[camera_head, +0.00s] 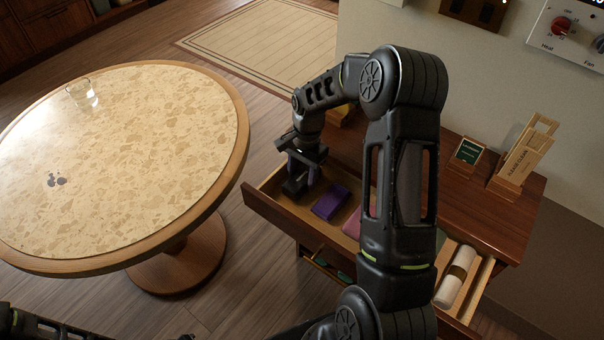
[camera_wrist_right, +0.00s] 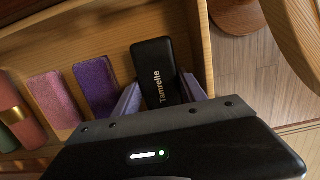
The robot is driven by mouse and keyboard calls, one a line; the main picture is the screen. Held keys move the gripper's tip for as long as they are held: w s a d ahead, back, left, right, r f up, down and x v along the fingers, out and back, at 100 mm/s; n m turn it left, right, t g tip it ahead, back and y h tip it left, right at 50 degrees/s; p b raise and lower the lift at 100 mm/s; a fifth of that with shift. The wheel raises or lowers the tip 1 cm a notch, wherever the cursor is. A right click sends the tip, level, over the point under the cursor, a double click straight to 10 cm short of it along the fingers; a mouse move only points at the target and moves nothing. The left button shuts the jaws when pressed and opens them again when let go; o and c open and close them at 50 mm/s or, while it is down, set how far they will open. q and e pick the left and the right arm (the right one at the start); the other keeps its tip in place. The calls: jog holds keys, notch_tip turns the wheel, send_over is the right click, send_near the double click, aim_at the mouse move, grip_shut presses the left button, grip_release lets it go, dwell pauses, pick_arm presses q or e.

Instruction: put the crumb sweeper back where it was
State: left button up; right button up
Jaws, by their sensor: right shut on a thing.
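In the head view my right gripper (camera_head: 300,182) reaches down into the left end of the open drawer (camera_head: 276,205) and mostly hides the sweeper. I cannot tell if the sweeper touches the drawer floor. A purple block (camera_head: 330,202) lies just right of the gripper. Only dark parts of my left arm show at the bottom left.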

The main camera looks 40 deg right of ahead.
aim_at(305, 173)
jog(key=shift+f, duration=0.2)
jog(key=o, duration=1.4)
jog(key=shift+o, duration=0.2)
jog(key=shift+r, duration=0.1)
notch_tip(305, 173, up, 12)
jog(key=d, duration=0.1)
jog(key=shift+w+d+b, duration=0.2)
jog(key=shift+b, duration=0.2)
